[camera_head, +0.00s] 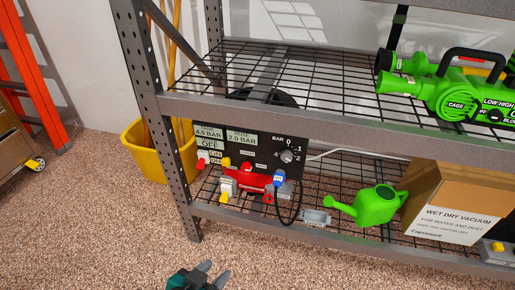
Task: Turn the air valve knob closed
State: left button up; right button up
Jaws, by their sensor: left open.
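The panel stands on the lower wire shelf of a steel rack. My left gripper (214,273) shows at the bottom of the head view, dark with a teal part, its two fingers apart and empty. It is in front of and below the shelf, well apart from the knob. The knob's exact pointer position is too small to tell. My right gripper is not in view.
The rack's front post (160,115) and shelf edges frame the panel. A red part (252,180) and a blue plug (279,178) with a black cable sit below the knob. A green watering can (376,206) and cardboard box (452,203) stand right. A yellow bucket (157,160) stands left.

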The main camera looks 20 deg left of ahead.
aim_at(246, 166)
jog(key=i+j+u, duration=0.1)
jog(key=j, duration=0.3)
jog(key=i+j+u, duration=0.1)
jog(key=i+j, duration=0.15)
jog(key=j, duration=0.15)
jog(key=i+j, duration=0.2)
jog(key=j, duration=0.2)
jog(key=i+j+u, duration=0.15)
jog(key=j, duration=0.25)
jog(key=i+j+u, duration=0.1)
jog(key=i+j, duration=0.15)
jog(key=j, duration=0.15)
